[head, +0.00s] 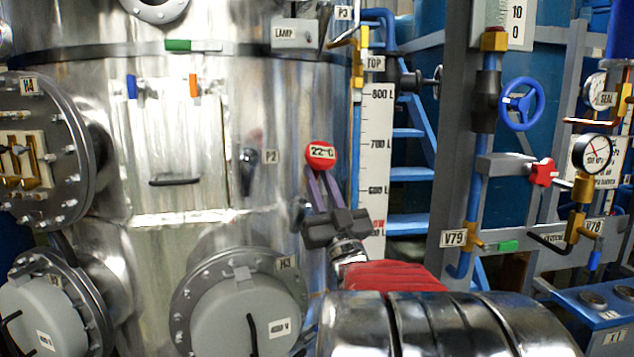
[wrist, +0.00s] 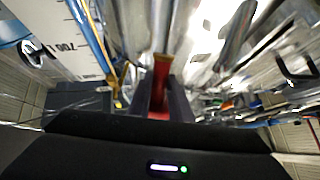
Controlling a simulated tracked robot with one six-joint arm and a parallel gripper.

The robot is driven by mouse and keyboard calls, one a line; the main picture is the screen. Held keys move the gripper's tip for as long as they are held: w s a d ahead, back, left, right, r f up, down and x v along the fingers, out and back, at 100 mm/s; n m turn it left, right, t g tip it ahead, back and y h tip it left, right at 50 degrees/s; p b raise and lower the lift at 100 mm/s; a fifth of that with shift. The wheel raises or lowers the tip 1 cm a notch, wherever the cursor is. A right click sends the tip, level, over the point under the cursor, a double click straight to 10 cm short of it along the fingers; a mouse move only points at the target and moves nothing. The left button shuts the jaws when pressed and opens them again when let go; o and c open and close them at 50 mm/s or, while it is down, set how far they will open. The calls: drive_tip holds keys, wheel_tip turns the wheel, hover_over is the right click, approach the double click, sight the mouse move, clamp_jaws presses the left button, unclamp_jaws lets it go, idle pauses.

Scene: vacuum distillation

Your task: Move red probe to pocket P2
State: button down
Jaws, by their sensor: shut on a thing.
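The red probe (head: 320,155), with a round head reading 22 °C, is held upright at the tips of my gripper (head: 322,178) in front of the steel vessel. In the wrist view the probe (wrist: 160,82) shows as a red and yellowish piece between the dark jaws (wrist: 162,100). My gripper is shut on it. Pocket P2 is a dark fitting (head: 248,165) on the vessel wall, just left of the P2 label (head: 270,157). The probe is to the right of P2 in the head view and apart from it. The probe's stem is hidden.
A white level scale (head: 377,140) and thin pipes stand right of the probe. A flanged port H3 (head: 245,310) sticks out below P2. A handled panel (head: 170,150) is left of P2. A blue valve wheel (head: 522,105) and pressure gauge (head: 593,153) are farther right.

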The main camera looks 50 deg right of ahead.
drive_tip(key=shift+s+a+r, duration=0.2)
drive_tip(key=shift+s+r, duration=0.2)
drive_tip(key=shift+r, duration=0.15)
drive_tip(key=shift+s+a+f, duration=0.1)
drive_tip(key=shift+s, duration=0.25)
drive_tip(key=shift+s+a+f, duration=0.15)
drive_tip(key=shift+s+a, duration=0.15)
drive_tip(key=shift+s, duration=0.35)
drive_tip(key=shift+s+a+f, duration=0.15)
drive_tip(key=shift+s+a, duration=0.15)
drive_tip(key=shift+s, duration=0.3)
drive_tip(key=shift+s+a+f, duration=0.1)
drive_tip(key=shift+s+a, duration=0.05)
drive_tip(key=shift+s, duration=0.15)
drive_tip(key=shift+s+a+f, duration=0.15)
drive_tip(key=shift+s+a, duration=0.15)
drive_tip(key=shift+s, duration=0.3)
drive_tip(key=shift+s+a+f, duration=0.1)
drive_tip(key=shift+s+a, duration=0.1)
drive_tip(key=shift+s, duration=0.25)
idle(0.3)
